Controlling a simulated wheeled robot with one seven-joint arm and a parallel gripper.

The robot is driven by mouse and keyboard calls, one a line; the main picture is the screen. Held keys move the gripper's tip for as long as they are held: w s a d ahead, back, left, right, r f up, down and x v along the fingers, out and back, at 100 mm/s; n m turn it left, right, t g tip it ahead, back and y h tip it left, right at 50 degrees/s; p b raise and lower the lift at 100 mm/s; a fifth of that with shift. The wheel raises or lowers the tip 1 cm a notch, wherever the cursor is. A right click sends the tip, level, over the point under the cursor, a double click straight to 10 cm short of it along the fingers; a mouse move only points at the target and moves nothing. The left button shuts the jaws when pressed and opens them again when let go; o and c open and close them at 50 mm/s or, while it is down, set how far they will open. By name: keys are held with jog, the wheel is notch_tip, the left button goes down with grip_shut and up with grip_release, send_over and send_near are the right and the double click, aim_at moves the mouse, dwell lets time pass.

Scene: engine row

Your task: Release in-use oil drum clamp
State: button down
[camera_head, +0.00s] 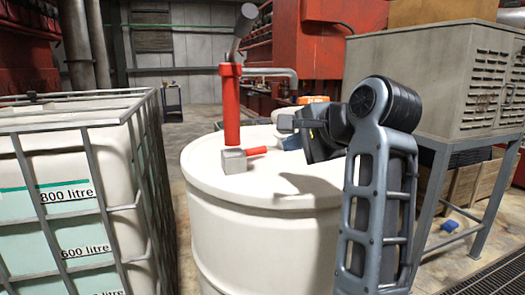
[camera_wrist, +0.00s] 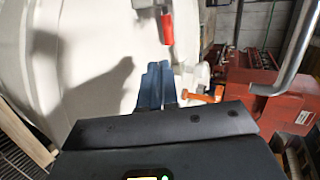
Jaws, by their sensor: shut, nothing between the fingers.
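The white oil drum (camera_head: 262,240) stands in the middle of the head view. A red hand pump (camera_head: 231,108) rises from its lid. The clamp, a grey block (camera_head: 233,161) with a short red handle (camera_head: 257,150), sits at the pump's foot; the handle points right, towards my gripper (camera_head: 291,142). In the wrist view the red handle (camera_wrist: 167,27) is at the top, just beyond my blue fingertips (camera_wrist: 157,66). The fingers are together, empty and apart from the handle. The wrist hides part of the lid's far right side.
A caged white tank (camera_head: 60,200) stands close on the left. A grey vented cabinet (camera_head: 440,80) on a stand is at the right. Red engines (camera_head: 330,60) stand behind. Open floor (camera_head: 190,130) shows at the back left.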

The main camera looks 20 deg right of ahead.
aim_at(257, 153)
jog(key=x, duration=1.3)
jog(key=shift+w+a+r, duration=0.1)
jog(key=shift+w+r, duration=0.2)
jog(key=shift+w, duration=0.1)
